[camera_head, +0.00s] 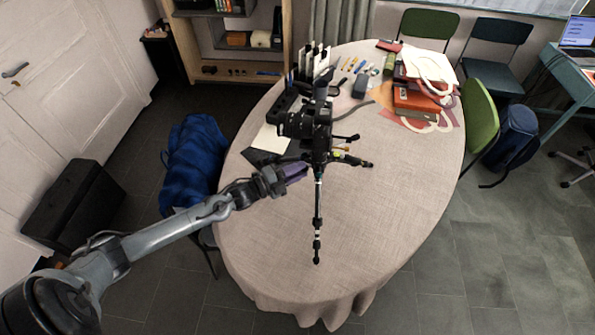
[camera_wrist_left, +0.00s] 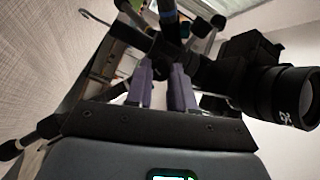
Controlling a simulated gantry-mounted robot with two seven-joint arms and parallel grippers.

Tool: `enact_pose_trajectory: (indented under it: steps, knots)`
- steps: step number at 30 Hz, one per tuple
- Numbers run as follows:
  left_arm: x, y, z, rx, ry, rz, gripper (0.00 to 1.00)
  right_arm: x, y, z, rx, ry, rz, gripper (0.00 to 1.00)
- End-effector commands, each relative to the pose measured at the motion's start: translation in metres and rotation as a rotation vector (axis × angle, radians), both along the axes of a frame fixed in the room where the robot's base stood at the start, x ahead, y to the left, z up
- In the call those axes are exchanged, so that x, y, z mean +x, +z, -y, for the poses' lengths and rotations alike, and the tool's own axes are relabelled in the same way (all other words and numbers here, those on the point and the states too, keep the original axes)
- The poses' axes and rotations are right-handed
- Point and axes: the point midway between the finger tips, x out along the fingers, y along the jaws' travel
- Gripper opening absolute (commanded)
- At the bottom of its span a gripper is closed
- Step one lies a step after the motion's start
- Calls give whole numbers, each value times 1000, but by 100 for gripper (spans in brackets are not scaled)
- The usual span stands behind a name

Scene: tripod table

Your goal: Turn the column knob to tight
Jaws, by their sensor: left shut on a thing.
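A black tripod (camera_head: 318,208) stands on the round table with its legs spread, and a black camera (camera_head: 297,125) is mounted on it. My left gripper (camera_head: 296,172) reaches in from the left to the tripod's column, just below the camera. In the left wrist view its two purple fingers (camera_wrist_left: 162,80) are shut on a small dark part at the column, which I take to be the column knob. The fingers mostly hide the knob, and its turn angle cannot be read. The camera's lens (camera_wrist_left: 290,95) is close to the right of the fingers. My right gripper is not in view.
The table (camera_head: 385,200) has a beige cloth and free room at the front and right. Folders in a rack (camera_head: 313,62) stand behind the tripod. Red boxes (camera_head: 415,98) lie at the back right. A blue bundle (camera_head: 193,160) is beside the table.

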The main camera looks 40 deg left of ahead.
Motion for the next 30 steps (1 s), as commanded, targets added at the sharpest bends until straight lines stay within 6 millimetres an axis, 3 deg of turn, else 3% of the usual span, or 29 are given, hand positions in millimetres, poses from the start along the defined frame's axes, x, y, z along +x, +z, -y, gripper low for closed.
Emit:
enact_pose_trajectory:
  steps: [12,29,30]
  knots:
    - [0,0,0,180,0,69,0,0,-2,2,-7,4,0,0]
    - [0,0,0,204,0,79,0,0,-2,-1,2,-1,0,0]
    - [0,0,0,204,0,79,29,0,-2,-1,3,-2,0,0]
